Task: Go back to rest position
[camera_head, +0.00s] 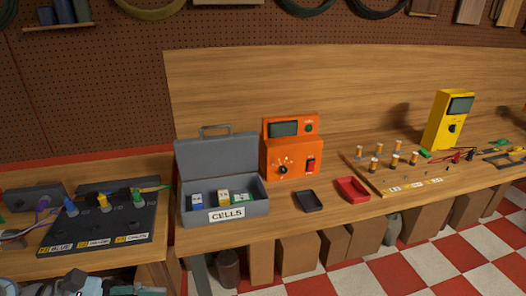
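Grey and teal parts that look like my own arm show at the bottom left edge, below the left bench, cut off by the frame. No gripper fingers can be made out there. My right arm and gripper are not in view. Nothing is seen held.
A grey open box labelled CELLS (262,206) holds several cells on the bench. Beside it stand an orange meter (291,150), a black tray (309,201) and a red tray (352,190). A yellow meter (447,122) stands right. A dark board with plugs (112,226) lies left.

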